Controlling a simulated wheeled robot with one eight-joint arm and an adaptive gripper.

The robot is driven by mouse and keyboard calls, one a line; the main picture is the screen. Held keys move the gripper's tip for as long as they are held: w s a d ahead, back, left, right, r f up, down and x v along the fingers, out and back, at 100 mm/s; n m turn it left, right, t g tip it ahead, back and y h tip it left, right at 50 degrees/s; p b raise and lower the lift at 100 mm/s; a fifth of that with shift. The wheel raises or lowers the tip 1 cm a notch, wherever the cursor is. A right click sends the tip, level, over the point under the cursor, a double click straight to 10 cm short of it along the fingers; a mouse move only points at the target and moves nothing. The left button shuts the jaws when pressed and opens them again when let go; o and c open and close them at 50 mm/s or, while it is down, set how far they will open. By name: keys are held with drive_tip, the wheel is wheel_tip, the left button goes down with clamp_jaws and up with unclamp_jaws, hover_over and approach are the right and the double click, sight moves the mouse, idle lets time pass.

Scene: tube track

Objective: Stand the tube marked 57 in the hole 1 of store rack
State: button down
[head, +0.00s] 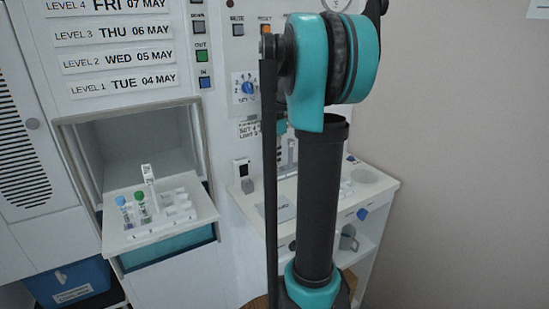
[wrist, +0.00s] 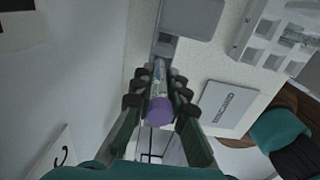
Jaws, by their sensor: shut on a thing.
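My gripper (wrist: 160,88) is shut on a tube with a purple cap (wrist: 159,111), seen in the wrist view with the cap toward the camera. No number can be read on the tube. In the head view my arm hides the gripper and this tube. A white rack (head: 178,212) with a tall label post stands on the pulled-out shelf at the left and holds a blue-capped tube (head: 124,212) and a green-capped tube (head: 141,207). Another white rack (wrist: 262,48) is at the upper right of the wrist view, apart from my gripper. I cannot tell which is the store rack.
A white side counter (head: 374,190) extends behind my arm, with a shelf below. A grey card (wrist: 224,105) lies on the surface right of my gripper in the wrist view. A blue bin (head: 72,284) is at lower left. The cabinet has buttons and a dial (head: 247,88).

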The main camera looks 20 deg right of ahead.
drive_tip(key=shift+f, duration=0.65)
drive_tip(key=c, duration=1.4)
unclamp_jaws()
drive_tip(key=shift+c, duration=0.2)
wheel_tip(320, 180, up, 12)
